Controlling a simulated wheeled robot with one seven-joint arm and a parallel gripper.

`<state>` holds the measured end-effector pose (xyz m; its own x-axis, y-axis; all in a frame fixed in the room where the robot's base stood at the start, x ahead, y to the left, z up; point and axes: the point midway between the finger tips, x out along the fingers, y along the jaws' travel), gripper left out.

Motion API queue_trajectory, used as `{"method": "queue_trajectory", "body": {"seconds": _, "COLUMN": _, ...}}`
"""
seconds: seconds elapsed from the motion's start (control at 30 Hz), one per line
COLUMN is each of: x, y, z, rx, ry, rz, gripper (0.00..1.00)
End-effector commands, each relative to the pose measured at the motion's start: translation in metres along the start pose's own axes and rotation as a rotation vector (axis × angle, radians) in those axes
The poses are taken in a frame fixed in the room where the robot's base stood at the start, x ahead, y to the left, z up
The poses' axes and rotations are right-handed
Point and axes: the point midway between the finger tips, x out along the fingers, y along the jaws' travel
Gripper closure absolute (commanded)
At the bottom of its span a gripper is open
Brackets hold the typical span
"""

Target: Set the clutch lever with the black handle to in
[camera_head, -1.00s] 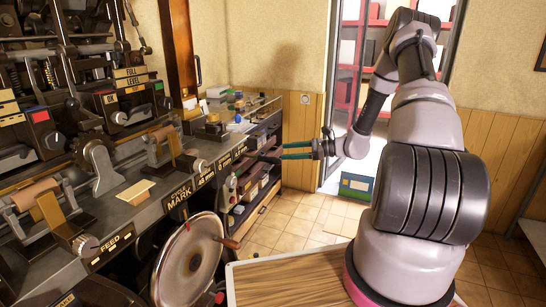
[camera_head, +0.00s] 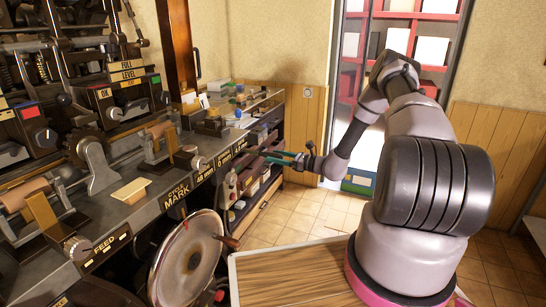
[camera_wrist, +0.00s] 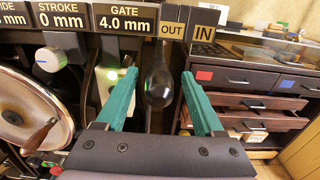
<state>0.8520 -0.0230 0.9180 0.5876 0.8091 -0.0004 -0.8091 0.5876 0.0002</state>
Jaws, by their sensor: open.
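The clutch lever's round black handle (camera_wrist: 158,88) shows in the wrist view, a little below the OUT label (camera_wrist: 172,22) and to the left of the IN label (camera_wrist: 204,25). My gripper (camera_wrist: 159,76) is open, with one teal finger on each side of the handle in the picture. Gaps show between the handle and both fingers, and I cannot tell how deep it sits between them. In the head view my gripper (camera_head: 272,157) is at the far end of the press's front edge; I cannot make out the lever there.
A drawer cabinet (camera_wrist: 250,95) stands to the right. In the head view a large handwheel (camera_head: 187,258) stands nearer along the press front.

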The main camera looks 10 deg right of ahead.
Motion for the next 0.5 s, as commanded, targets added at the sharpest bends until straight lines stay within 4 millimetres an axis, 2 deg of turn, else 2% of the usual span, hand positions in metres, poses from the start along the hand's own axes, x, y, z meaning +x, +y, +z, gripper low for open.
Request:
{"method": "queue_trajectory", "body": {"seconds": 0.2, "x": 0.016, "y": 0.0, "z": 0.0, "rx": -0.001, "ry": -0.001, "rz": 0.0, "gripper": 0.3}}
{"method": "queue_trajectory", "body": {"seconds": 0.47, "x": 0.017, "y": 0.0, "z": 0.0, "rx": 0.0, "ry": 0.0, "rz": -0.001, "gripper": 0.3}}
{"method": "queue_trajectory", "body": {"seconds": 0.5, "x": 0.017, "y": 0.0, "z": 0.0, "rx": 0.0, "ry": 0.0, "rz": -0.001, "gripper": 0.42}}
